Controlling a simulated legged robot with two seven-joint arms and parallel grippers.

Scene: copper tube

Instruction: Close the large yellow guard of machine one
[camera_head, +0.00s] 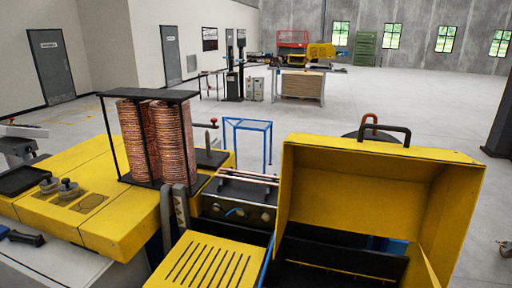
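The large yellow guard (372,160) stands raised at the right, with its hollow inside facing me. A black handle (385,130) is fixed at its top edge. Below it the dark inner bay of the machine (340,255) is exposed. The yellow machine body (125,220) stretches to the left, with a slotted yellow cover (205,265) at the bottom middle. Neither of my grippers is in view.
Two copper tube coils (155,140) stand in a black frame on the machine. A blue frame stand (248,135) is behind it. A workbench (303,85) stands far back. Open grey floor (400,95) lies behind the machine.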

